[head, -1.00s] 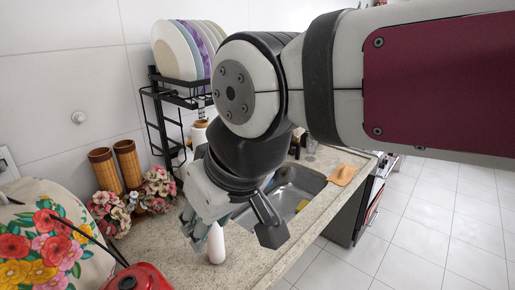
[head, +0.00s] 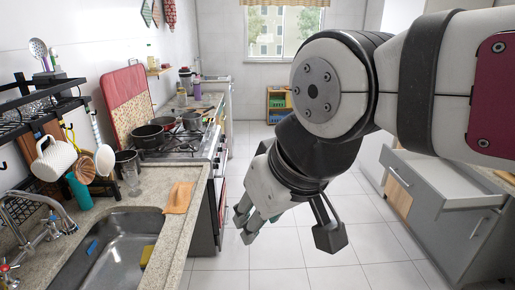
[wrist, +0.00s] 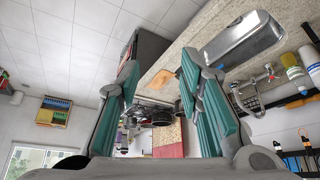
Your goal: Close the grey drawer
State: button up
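The grey drawer (head: 455,228) is at the right side of the head view, in a low run of cabinets. It stands pulled open, with its white inside showing from above and a bar handle on its grey front. My gripper (head: 246,222) hangs in mid-air over the floor, well to the left of the drawer and apart from it. In the wrist view my gripper (wrist: 160,68) has its two green-padded fingers spread wide with nothing between them. The drawer does not show in the wrist view. My arm covers part of the cabinets behind.
A counter with a sink (head: 110,250), an orange board (head: 177,197) and a stove (head: 175,148) runs along the left. A small shelf (head: 279,103) stands by the far window. The tiled floor (head: 330,235) between the counter and the cabinets is clear.

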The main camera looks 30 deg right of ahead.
aim_at(439, 185)
jog(key=z, duration=1.85)
jog(key=i+j+z, duration=0.2)
jog(key=i, duration=0.25)
jog(key=i+j+z, duration=0.15)
jog(key=i+j, duration=0.3)
